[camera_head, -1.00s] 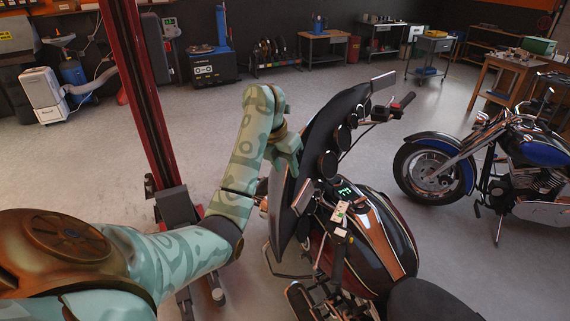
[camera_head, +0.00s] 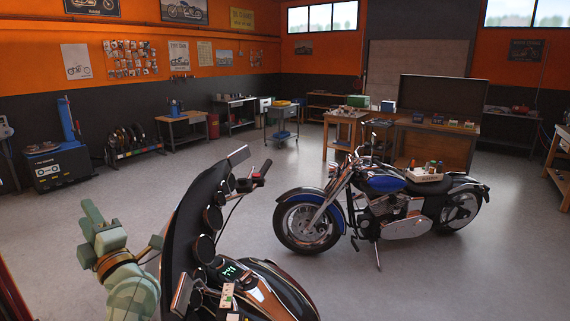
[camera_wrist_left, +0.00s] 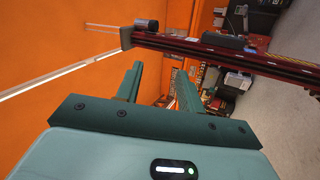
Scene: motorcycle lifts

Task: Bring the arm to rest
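My left arm comes in at the lower left of the head view, close beside the windshield of the near motorcycle (camera_head: 265,285). Its hand points upward, and the left gripper (camera_head: 90,232) is raised left of the windshield. I cannot tell from the head view whether arm and motorcycle touch. In the left wrist view the two fingers of the left gripper (camera_wrist_left: 158,88) stand apart with nothing held between them. Beyond them are an orange wall and a dark red lift post (camera_wrist_left: 220,52). My right gripper is in neither view.
A blue and black motorcycle (camera_head: 385,205) with a small tray (camera_head: 425,177) on its seat stands at centre right. Workbenches (camera_head: 345,128), a tool cart (camera_head: 282,115) and a blue-topped machine (camera_head: 60,165) line the back. Grey floor (camera_head: 130,190) lies clear between them.

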